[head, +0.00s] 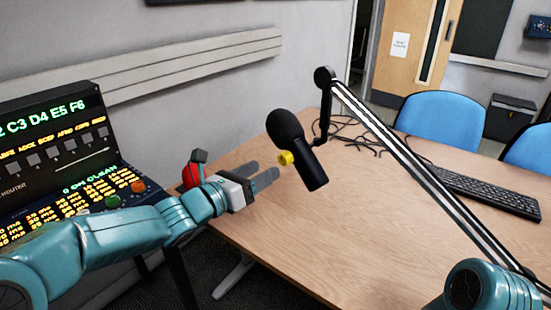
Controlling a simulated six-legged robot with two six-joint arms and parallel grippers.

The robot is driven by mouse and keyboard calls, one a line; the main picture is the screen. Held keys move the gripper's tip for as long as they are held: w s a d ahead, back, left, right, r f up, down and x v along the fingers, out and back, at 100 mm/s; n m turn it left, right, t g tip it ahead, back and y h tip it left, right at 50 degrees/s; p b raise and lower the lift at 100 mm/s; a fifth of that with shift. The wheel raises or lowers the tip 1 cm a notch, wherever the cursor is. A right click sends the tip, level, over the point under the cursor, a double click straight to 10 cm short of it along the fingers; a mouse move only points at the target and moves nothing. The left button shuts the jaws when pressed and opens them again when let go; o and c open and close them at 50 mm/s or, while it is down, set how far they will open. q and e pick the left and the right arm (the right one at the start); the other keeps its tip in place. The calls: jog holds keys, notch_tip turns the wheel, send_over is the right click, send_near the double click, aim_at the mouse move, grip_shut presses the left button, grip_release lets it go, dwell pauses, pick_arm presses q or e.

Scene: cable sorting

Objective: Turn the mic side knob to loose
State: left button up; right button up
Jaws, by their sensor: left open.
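The black microphone (310,168) with a round foam head hangs tilted above the wooden table, near the middle of the head view. Its yellow side knob (286,158) sticks out on the microphone's left side. My left gripper (264,173) is open, with two grey fingers pointing right toward the knob. The fingertips look just short of the knob, with a small gap in the picture; the exact depth is hard to tell. Nothing shows between the fingers. My right gripper is out of view; only part of my right arm shows at the bottom right.
A black boom arm (420,172) slants from above the table to the lower right. Black cables (345,133) lie behind the microphone. A keyboard (483,192) lies at the right. A lit router panel (60,160) stands at the left. Blue chairs (441,121) stand beyond the table (345,240).

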aim_at(282, 160)
pick_arm(q)
jog(key=p+x, duration=0.1)
jog(key=x, duration=0.5)
jog(key=c, duration=1)
